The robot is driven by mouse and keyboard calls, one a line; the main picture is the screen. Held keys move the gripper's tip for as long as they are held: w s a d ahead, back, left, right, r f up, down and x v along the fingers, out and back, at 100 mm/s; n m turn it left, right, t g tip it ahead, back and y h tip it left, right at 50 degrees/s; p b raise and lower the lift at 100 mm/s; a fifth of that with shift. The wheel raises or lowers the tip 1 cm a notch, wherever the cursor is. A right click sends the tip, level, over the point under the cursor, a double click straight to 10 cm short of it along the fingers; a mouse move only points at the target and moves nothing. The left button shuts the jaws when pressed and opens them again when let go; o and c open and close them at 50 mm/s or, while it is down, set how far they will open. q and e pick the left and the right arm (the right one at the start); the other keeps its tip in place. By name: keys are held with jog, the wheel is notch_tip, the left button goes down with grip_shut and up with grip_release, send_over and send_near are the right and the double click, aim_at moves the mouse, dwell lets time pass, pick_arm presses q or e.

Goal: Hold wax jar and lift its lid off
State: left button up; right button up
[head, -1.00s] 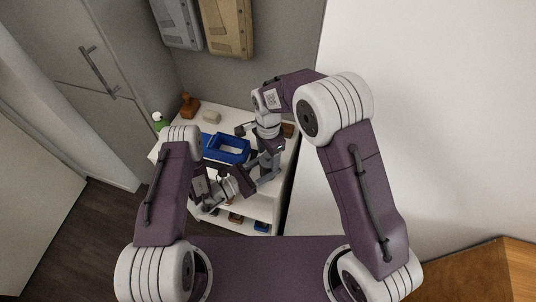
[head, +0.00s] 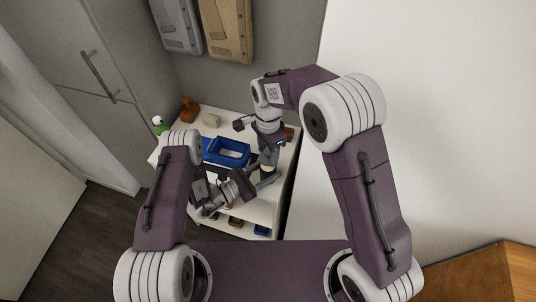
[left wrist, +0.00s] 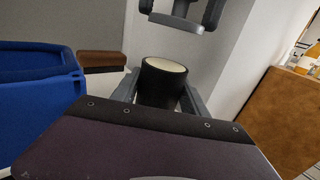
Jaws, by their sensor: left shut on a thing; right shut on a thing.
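The wax jar (left wrist: 163,84) is a dark cylinder with a pale cream round top showing in the left wrist view. In the head view, the jar (head: 268,170) is small and partly hidden by my arms. My left gripper (left wrist: 160,92) is shut around the jar's body, one finger on each side. My right gripper (left wrist: 181,18) is above the jar, clear of it, with a visible gap between. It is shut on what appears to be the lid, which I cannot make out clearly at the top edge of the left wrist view.
A blue open bin (head: 228,151) stands on the white shelf unit beside my grippers. A brown block (left wrist: 101,61) lies behind the jar, next to the bin. A green bottle (head: 160,126) and a brown stamp-like object (head: 189,110) stand at the back left. A white wall is close on the right.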

pick_arm(q)
jog(key=o, duration=1.6)
jog(key=shift+f, duration=0.1)
jog(key=shift+o, duration=0.2)
